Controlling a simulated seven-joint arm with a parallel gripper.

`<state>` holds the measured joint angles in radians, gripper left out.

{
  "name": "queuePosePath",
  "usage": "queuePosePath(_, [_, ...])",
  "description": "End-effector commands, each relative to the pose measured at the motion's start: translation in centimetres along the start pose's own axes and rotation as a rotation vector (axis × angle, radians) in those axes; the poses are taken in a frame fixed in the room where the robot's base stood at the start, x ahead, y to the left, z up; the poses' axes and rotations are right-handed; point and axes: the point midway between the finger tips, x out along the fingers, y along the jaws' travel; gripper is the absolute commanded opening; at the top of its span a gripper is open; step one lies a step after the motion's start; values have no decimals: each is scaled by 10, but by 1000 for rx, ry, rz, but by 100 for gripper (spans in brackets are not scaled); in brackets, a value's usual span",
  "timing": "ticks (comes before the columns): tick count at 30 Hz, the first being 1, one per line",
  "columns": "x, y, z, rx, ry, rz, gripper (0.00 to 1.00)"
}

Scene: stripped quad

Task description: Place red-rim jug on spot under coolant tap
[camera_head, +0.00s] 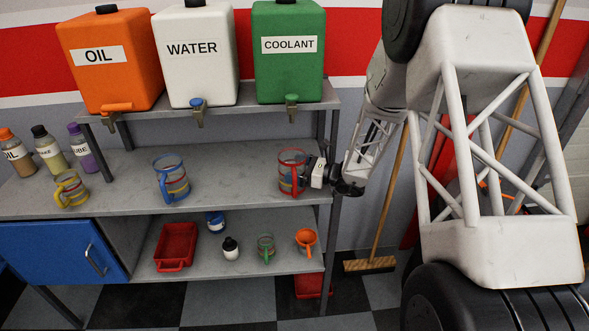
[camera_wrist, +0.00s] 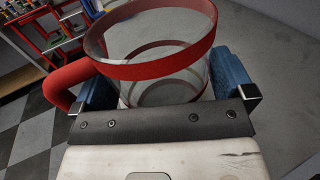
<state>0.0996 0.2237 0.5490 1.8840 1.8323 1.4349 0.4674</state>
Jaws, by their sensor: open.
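The red-rim jug (camera_head: 290,157) is clear with a red rim and red handle. It stands upright at the right end of the middle shelf, below the coolant tap (camera_head: 291,104) on the green COOLANT tank (camera_head: 288,60). My gripper (camera_head: 308,176) reaches in from the right at the jug. In the wrist view the jug (camera_wrist: 155,70) sits between the blue finger pads, its red handle at the left. The fingers are open around the jug; I cannot tell whether either pad touches it. No marked spot shows under the jug; its base is partly hidden.
A blue-rim jug (camera_head: 171,178) and a yellow-handled jug (camera_head: 71,190) stand left on the middle shelf (camera_head: 120,180). Orange OIL (camera_head: 108,65) and white WATER (camera_head: 195,60) tanks stand above. A red tray (camera_head: 175,246) and small containers fill the lower shelf. A broom (camera_head: 370,264) leans right.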

Motion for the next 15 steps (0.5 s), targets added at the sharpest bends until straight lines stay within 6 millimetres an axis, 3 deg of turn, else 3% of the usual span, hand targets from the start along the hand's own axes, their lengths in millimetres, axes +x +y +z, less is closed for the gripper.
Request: queuePosePath(15, [-64, 0, 0, 0, 0, -2, 100])
